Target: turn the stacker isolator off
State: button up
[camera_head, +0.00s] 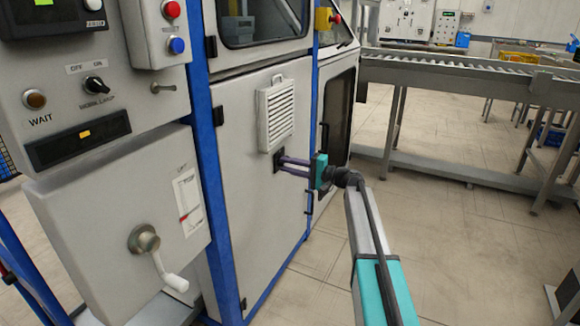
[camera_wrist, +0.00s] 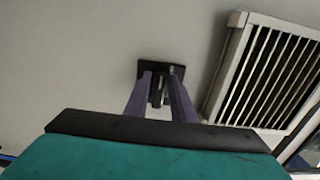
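A grey box (camera_head: 110,215) at the left carries a round metal hub with a lever (camera_head: 160,262) that points down and to the right, ending in a pale grip. A label with a red patch (camera_head: 187,200) is beside it; its text is too small to read. I cannot tell whether this is the stacker isolator. My gripper (camera_head: 280,163) is to the right, its purple fingers reaching to a small black plate (camera_wrist: 153,69) on the grey door. In the wrist view the fingers straddle a dark piece on that plate; whether they press on it is unclear.
A louvred vent (camera_head: 277,112) is just above the black plate. A control panel (camera_head: 85,85) with a lamp and work-lamp switch is above the lever box. A blue post (camera_head: 207,170) stands between box and door. A roller conveyor (camera_head: 460,75) is at the right, with open floor before it.

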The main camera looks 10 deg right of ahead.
jog(key=shift+o, duration=0.9)
jog(key=shift+d, duration=0.15)
jog(key=shift+s+d, duration=0.1)
jog(key=shift+d, duration=0.05)
jog(key=p+v, duration=0.2)
jog(key=v, duration=1.1)
jog(key=shift+s+d, duration=0.1)
jog(key=shift+s, duration=0.05)
